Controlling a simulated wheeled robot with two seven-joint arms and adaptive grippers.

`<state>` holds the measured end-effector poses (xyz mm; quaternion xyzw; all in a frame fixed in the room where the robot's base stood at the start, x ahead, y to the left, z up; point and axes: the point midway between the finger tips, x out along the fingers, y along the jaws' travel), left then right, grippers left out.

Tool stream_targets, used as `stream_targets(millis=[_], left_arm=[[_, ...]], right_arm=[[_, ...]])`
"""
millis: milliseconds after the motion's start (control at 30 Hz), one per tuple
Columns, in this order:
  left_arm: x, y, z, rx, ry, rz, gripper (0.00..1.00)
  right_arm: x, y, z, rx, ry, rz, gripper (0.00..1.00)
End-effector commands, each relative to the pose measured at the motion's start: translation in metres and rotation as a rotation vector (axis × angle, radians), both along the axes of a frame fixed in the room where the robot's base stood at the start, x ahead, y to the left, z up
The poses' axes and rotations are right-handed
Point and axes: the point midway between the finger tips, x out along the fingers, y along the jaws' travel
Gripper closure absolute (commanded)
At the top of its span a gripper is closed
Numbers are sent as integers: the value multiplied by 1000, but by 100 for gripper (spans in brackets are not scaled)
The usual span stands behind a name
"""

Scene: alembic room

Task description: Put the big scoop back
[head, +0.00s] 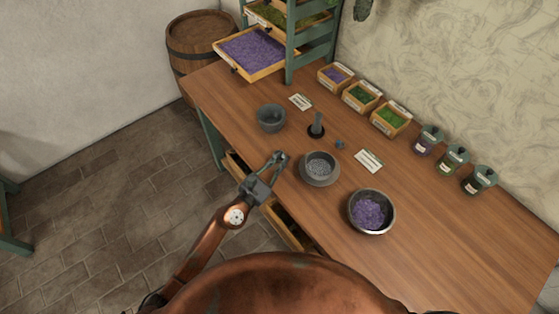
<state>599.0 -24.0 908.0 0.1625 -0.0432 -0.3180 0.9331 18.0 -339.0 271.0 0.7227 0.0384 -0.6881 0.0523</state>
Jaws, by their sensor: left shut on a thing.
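My left gripper (279,158) is at the front edge of the wooden table, left of a grey bowl of grey grains. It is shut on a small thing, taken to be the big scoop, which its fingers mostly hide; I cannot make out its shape. Below it, an open drawer (287,227) sticks out from the table front, with a dark inside. Another drawer (236,164) shows further left, slightly open. My right gripper is not in view.
On the table (440,220) stand an empty grey bowl (271,119), the bowl of grains (320,167), a metal bowl of purple bits (370,212), a dark upright pestle-like piece (317,124), herb boxes (362,96) and jars (453,158). A barrel (199,42) stands behind left.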

Motion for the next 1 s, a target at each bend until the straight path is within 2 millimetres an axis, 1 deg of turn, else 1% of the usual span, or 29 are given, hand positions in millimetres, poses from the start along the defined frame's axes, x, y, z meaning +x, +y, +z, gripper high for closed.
stream_targets(millis=[100, 133, 367, 600, 733, 867, 1000], left_arm=[[0, 0, -5, 0, 0, 0, 100], [0, 0, -4, 0, 0, 0, 87], [0, 0, -3, 0, 0, 0, 71], [0, 0, -3, 0, 0, 0, 71], [-1, 0, 2, 0, 0, 0, 71], [-17, 13, -1, 2, 1, 1, 71], [-41, 32, -1, 3, 2, 1, 71]], right_arm=[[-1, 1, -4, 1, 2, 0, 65], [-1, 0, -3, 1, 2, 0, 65], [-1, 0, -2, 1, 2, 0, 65], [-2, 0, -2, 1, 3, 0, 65], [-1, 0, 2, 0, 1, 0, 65], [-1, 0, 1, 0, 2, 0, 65], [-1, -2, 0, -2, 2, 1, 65]])
